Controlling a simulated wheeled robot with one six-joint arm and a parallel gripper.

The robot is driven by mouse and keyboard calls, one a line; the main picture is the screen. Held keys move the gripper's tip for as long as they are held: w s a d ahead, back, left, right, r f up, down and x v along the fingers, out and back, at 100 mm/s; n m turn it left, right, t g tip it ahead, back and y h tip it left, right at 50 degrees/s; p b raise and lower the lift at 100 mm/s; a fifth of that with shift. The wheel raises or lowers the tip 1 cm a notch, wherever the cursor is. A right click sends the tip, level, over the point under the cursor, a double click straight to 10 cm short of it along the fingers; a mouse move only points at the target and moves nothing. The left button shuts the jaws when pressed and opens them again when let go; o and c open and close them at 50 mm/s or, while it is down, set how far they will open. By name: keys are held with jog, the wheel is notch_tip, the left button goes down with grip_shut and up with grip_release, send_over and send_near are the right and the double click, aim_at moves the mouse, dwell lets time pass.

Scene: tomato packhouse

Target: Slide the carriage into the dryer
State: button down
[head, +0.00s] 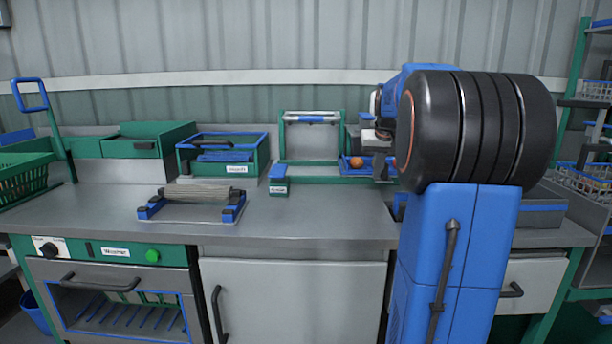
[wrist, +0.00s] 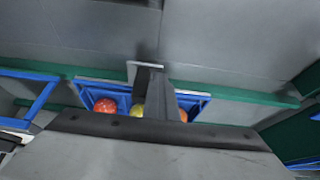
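The carriage appears to be the blue tray (head: 349,170) on a green rail at the back of the bench, partly hidden by my arm. An orange tomato (head: 356,162) lies in it. The wrist view shows the blue tray (wrist: 88,92) with a red tomato (wrist: 105,105), a yellow one (wrist: 137,110) and part of an orange one. My gripper (wrist: 160,85) is over the middle of the tray; I cannot tell whether it touches or grips it. The green upright frame with a pale roller (head: 311,119), left of the tray on the rail, seems to be the dryer.
A blue block on a green post (head: 278,178) stands at the rail's left end. The front middle of the bench is clear. Shelving (head: 590,180) stands right.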

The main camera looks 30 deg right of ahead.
jog(key=shift+s+d, duration=1)
jog(key=shift+d, duration=0.5)
jog(key=shift+s+d, duration=1.05)
jog(key=shift+d, duration=0.45)
jog(key=shift+s+d, duration=1)
jog(key=shift+d, duration=0.5)
jog(key=shift+s+d, duration=1.1)
jog(key=shift+d, duration=0.55)
jog(key=shift+s+d, duration=1.15)
jog(key=shift+d, duration=0.55)
jog(key=shift+s+d, duration=1.1)
jog(key=shift+d, duration=0.55)
jog(key=shift+s+d, duration=0.55)
jog(key=shift+d, duration=0.25)
jog(key=shift+s+d, duration=0.55)
jog(key=shift+d, duration=0.3)
jog(key=shift+s+d, duration=0.55)
jog(key=shift+d, duration=0.25)
jog(key=shift+w+a, duration=0.55)
jog(key=shift+a, duration=0.3)
jog(key=s+v, duration=0.1)
jog(key=v, duration=0.7)
jog(key=shift+a, duration=0.4)
